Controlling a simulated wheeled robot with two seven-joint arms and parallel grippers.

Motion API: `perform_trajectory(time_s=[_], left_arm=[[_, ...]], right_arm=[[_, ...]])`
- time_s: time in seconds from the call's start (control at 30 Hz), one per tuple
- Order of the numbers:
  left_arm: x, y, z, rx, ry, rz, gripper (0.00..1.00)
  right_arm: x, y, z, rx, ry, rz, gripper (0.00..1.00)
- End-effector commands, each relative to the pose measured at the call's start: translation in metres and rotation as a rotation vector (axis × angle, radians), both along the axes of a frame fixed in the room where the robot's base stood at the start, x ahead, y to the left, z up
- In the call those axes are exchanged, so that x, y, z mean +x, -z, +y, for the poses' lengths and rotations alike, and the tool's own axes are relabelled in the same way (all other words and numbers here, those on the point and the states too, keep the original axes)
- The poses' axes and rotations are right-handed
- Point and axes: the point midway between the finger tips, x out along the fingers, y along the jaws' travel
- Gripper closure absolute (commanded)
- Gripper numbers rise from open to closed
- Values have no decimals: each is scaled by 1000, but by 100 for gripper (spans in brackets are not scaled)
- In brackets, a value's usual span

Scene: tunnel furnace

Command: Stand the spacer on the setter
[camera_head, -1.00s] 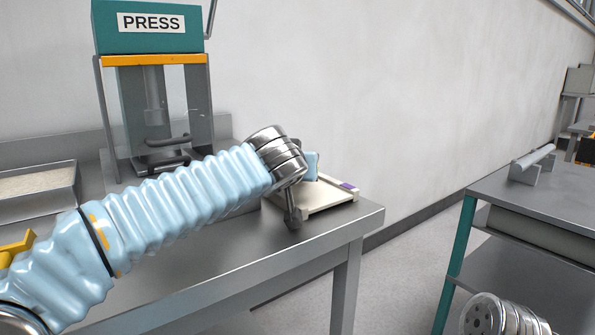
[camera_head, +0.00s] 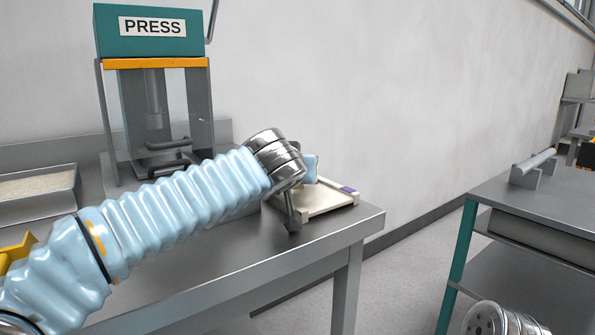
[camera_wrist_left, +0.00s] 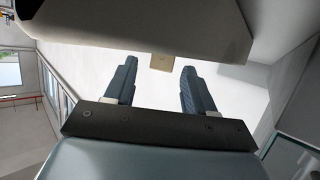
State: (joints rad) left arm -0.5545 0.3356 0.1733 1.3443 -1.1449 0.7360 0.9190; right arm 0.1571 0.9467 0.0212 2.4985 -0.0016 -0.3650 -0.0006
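The setter (camera_head: 328,205) is a cream tray with raised edges and a purple mark at its right side. It lies on the table's right end in the head view. My left arm reaches across the table to it, and its wrist covers the setter's left part. In the left wrist view my left gripper (camera_wrist_left: 159,67) is open, its two dark fingers well apart. A small beige block (camera_wrist_left: 160,62) shows between the fingertips, with no finger touching it. I cannot tell whether it is the spacer or part of the setter. My right gripper is out of view.
A teal press (camera_head: 152,27) stands at the back left of the grey table (camera_head: 262,252). A metal tray of pale material (camera_head: 32,187) is at the far left. A separate bench (camera_head: 552,205) at right carries a rod on a support (camera_head: 533,167). Floor lies between the tables.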

Motion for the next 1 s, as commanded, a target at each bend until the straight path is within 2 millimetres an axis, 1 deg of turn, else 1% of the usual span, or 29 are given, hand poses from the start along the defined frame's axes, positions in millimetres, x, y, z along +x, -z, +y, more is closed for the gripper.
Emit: perform_trajectory(time_s=[0.03, 0.27, 0.37, 0.4, 0.53, 0.7, 0.8, 0.9, 1.0], left_arm=[[2, 27, -2, 32, -2, 42, 46], [3, 27, -1, 32, -3, 42, 46], [3, 27, -1, 32, -4, 42, 46], [3, 27, -1, 32, -4, 42, 46], [-27, 12, 3, 27, 0, 30, 46], [-70, -14, 9, 15, 1, 16, 46], [-92, -27, 13, 11, 1, 9, 46], [-109, -37, 16, 7, 0, 5, 46], [-120, -44, 18, 5, 1, 2, 46]], right_arm=[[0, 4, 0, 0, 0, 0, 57], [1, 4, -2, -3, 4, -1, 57], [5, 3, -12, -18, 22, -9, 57], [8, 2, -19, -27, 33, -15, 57], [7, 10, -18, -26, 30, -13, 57], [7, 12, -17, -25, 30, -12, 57], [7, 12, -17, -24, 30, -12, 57], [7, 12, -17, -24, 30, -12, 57], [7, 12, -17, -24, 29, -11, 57]])
